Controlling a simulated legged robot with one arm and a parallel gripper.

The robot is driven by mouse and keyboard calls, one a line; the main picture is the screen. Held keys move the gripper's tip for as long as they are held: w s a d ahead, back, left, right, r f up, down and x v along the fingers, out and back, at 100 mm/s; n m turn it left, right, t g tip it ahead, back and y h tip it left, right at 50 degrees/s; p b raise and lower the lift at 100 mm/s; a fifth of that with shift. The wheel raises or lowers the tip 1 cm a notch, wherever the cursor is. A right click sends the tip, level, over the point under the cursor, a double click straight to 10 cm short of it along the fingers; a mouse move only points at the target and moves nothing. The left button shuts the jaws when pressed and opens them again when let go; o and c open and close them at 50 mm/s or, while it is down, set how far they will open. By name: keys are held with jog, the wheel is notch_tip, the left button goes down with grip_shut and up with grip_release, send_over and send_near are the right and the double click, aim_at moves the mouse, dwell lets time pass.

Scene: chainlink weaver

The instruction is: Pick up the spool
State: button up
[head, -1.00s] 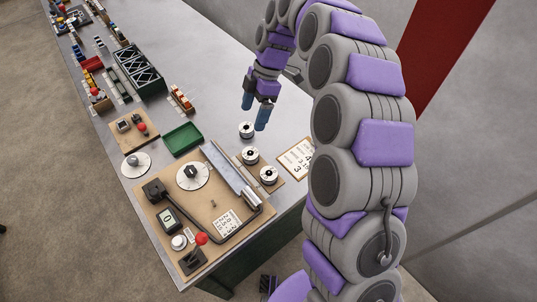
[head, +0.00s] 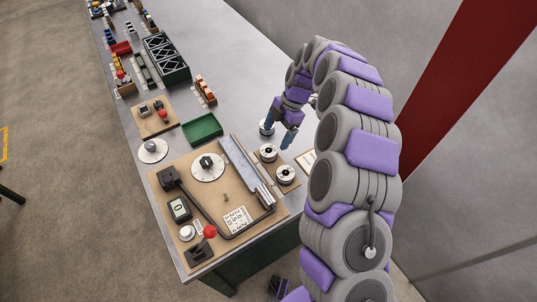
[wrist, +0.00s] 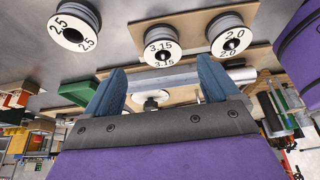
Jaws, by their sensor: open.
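Three white-faced spools stand on the bench. In the wrist view they read 2.5 (wrist: 73,27), 3.15 (wrist: 163,46) and 2.0 (wrist: 230,36). In the head view, two spools (head: 268,152) (head: 286,175) sit on a small board, and a third spool (head: 266,127) behind them is partly hidden by my fingers. My gripper (head: 280,134) is over the bench beside that third spool, its blue fingers pointing down. In the wrist view my gripper (wrist: 162,72) is open, with nothing held between its fingers. I cannot tell whether a finger touches a spool.
A brown board (head: 220,215) with a dial, a metal trough (head: 245,170), a cable and a red-knobbed lever fills the near bench. A green tray (head: 202,128) lies behind it. Racks and bins line the far left. A grey wall stands to the right.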

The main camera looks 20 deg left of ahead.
aim_at(269, 149)
jog(key=x, duration=0.2)
jog(key=shift+s+f, duration=0.1)
jog(key=shift+f, duration=0.3)
jog(key=shift+b+x, duration=1)
jog(key=shift+x, duration=1.6)
jog(key=shift+s+a+r, duration=0.15)
jog(key=shift+s+a, duration=0.05)
jog(key=shift+c, duration=0.2)
jog(key=c, duration=1.3)
jog(key=shift+o, duration=0.2)
